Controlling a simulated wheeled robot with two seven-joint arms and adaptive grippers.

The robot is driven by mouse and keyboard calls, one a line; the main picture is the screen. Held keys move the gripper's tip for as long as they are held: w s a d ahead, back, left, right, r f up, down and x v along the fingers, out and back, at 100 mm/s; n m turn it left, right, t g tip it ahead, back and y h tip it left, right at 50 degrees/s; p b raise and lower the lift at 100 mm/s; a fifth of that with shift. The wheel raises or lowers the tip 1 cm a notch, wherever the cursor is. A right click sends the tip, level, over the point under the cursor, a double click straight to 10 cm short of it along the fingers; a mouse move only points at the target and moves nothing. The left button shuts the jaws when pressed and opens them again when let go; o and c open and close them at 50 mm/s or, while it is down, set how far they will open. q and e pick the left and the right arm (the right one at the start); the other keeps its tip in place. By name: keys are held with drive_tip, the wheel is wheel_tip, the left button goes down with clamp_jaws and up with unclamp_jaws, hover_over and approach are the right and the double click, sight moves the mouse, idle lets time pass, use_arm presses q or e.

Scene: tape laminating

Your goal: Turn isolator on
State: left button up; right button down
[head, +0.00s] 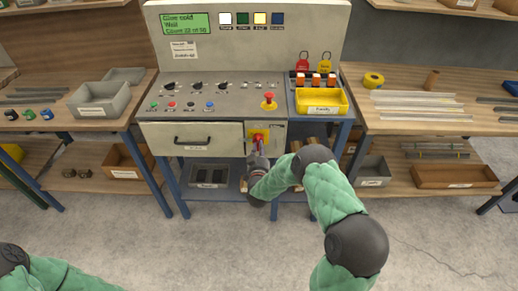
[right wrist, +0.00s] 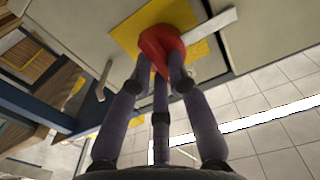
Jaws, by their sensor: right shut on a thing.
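The isolator is a red rotary handle (head: 258,139) on a yellow plate (head: 250,132), set on the front of the grey control bench, right of the drawer. In the right wrist view the red handle (right wrist: 160,42) stands in front of its yellow plate (right wrist: 127,35). My right gripper (head: 257,150) reaches up to it from below, and in the right wrist view its fingers (right wrist: 160,70) are shut on the red handle. The fingers partly hide the handle. Part of my left arm shows at the bottom left of the head view; its gripper is out of view.
The bench panel (head: 225,98) above carries several buttons and a red mushroom button (head: 269,101). A green display (head: 185,24) is lit. A yellow bin (head: 322,102) stands at the right of the bench. A drawer (head: 191,139) lies left of the isolator. The floor in front is clear.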

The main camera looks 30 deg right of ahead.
drive_tip(key=shift+f, duration=0.1)
drive_tip(key=c, duration=1.2)
unclamp_jaws()
drive_tip(key=shift+s, duration=0.1)
drive_tip(key=v, duration=1.2)
